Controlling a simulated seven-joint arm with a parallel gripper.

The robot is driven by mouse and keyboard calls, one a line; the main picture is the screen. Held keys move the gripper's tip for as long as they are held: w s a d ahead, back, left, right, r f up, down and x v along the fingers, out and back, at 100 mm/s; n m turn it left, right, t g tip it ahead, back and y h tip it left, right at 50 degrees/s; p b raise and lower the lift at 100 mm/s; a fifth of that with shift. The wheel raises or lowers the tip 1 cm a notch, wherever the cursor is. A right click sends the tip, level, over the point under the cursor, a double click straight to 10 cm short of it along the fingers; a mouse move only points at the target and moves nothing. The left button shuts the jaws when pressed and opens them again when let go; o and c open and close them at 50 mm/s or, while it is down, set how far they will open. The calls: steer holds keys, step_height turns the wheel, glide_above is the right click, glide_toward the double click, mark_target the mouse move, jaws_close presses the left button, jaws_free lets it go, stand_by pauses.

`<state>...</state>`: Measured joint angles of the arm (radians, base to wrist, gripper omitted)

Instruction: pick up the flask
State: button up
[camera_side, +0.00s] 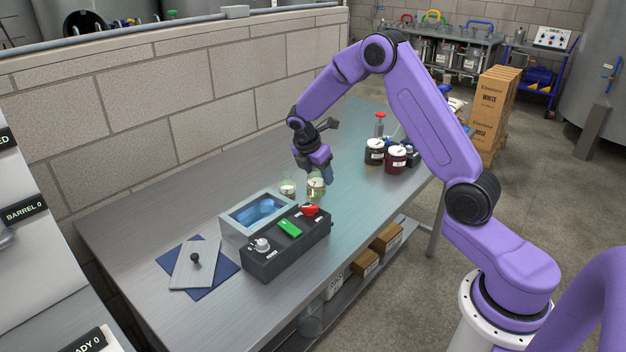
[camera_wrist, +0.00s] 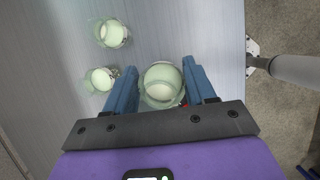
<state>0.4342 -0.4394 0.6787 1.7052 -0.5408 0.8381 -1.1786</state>
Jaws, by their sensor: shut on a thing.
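The flask (camera_wrist: 161,85), a clear glass vessel with pale green contents, sits between the two blue fingers of my gripper (camera_wrist: 160,82) in the wrist view. My gripper is shut on it. In the side view the flask (camera_side: 316,187) shows just below my gripper (camera_side: 322,174), low over the steel table, partly covered by the fingers. I cannot tell whether its base touches the table. The flask's near side is partly hidden by the gripper body in the wrist view.
Two small glass vessels with pale contents, one upper (camera_wrist: 110,33) and one lower (camera_wrist: 101,79), stand left of my gripper. A grey control box (camera_side: 287,244) and a water bath (camera_side: 257,212) stand nearby. Dark jars (camera_side: 375,151) stand farther along the table (camera_side: 130,240).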

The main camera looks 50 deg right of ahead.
steer(key=s+a+r, duration=0.2)
steer(key=s+r, duration=0.3)
steer(key=s, duration=0.4)
steer(key=w+a+n+t, duration=0.1)
steer(key=w+a+n, duration=0.2)
steer(key=w+a, duration=0.4)
steer(key=w+a+n+t, duration=0.15)
steer(key=w+a, duration=0.25)
steer(key=w, duration=0.6)
steer(key=shift+n+g, duration=0.25)
steer(key=shift+a+f, duration=0.2)
steer(key=shift+f, duration=1.85)
steer(key=shift+f, duration=2.75)
steer(key=shift+s+f, duration=0.1)
steer(key=shift+f, duration=0.15)
